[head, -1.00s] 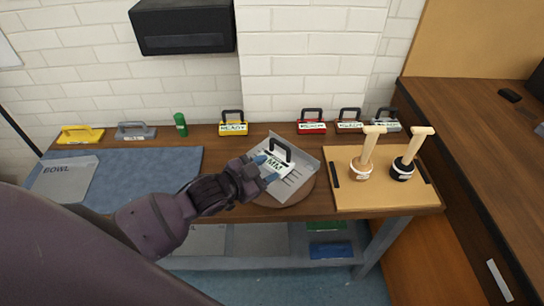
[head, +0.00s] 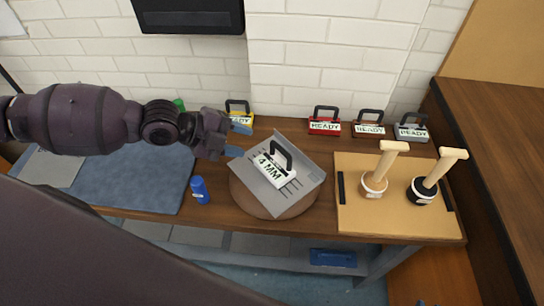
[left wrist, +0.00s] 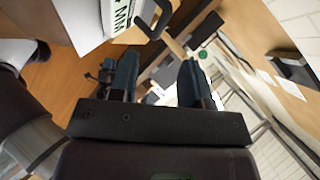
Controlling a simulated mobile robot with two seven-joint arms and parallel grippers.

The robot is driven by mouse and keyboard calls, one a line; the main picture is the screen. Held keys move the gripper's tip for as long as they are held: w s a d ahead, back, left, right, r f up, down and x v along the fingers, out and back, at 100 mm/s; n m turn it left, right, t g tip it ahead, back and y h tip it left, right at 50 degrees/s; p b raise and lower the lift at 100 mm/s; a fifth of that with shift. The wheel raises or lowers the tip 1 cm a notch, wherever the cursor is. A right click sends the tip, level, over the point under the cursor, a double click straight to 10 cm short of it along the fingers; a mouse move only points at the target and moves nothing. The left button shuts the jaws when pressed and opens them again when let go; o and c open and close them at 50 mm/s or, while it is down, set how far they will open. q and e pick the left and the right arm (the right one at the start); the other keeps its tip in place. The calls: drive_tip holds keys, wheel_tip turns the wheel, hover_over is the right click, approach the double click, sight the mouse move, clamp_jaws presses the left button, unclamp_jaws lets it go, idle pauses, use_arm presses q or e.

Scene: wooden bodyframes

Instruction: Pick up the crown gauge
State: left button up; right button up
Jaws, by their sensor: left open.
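A white block marked 4 MM (head: 269,171) with a black arched handle, likely the crown gauge, sits on a tilted-looking grey slotted plate (head: 303,170). The plate rests on a round brown board (head: 240,193). My left gripper (head: 237,140) is open and empty, left of the block and near the plate's upper left edge, apart from the handle. In the left wrist view, the two fingers (left wrist: 160,80) are spread, with the block's label (left wrist: 121,15) and handle (left wrist: 157,20) beyond them at the top. My right gripper is not in view.
Yellow (head: 238,116), red (head: 324,125) and other handled READY blocks stand along the wall. A blue cylinder (head: 200,190) stands left of the round board. A tan board (head: 388,221) at right holds two wooden-handled tools. A blue mat (head: 140,185) lies at left.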

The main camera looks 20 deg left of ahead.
sight(277, 148)
use_arm(q)
drive_tip(key=shift+w+d+f+m, duration=0.35)
drive_tip(key=shift+w+d+f, duration=0.1)
drive_tip(key=shift+d, duration=0.25)
drive_tip(key=shift+w+d+f+m, duration=0.4)
drive_tip(key=shift+d, duration=0.3)
drive_tip(key=shift+w+d+f+m, duration=0.35)
drive_tip(key=shift+w+d+f, duration=0.1)
drive_tip(key=shift+d, duration=0.25)
drive_tip(key=shift+p+x, duration=0.5)
drive_tip(key=shift+x, duration=2.15)
drive_tip(key=shift+a, duration=0.15)
clamp_jaws()
drive_tip(key=shift+w, duration=0.1)
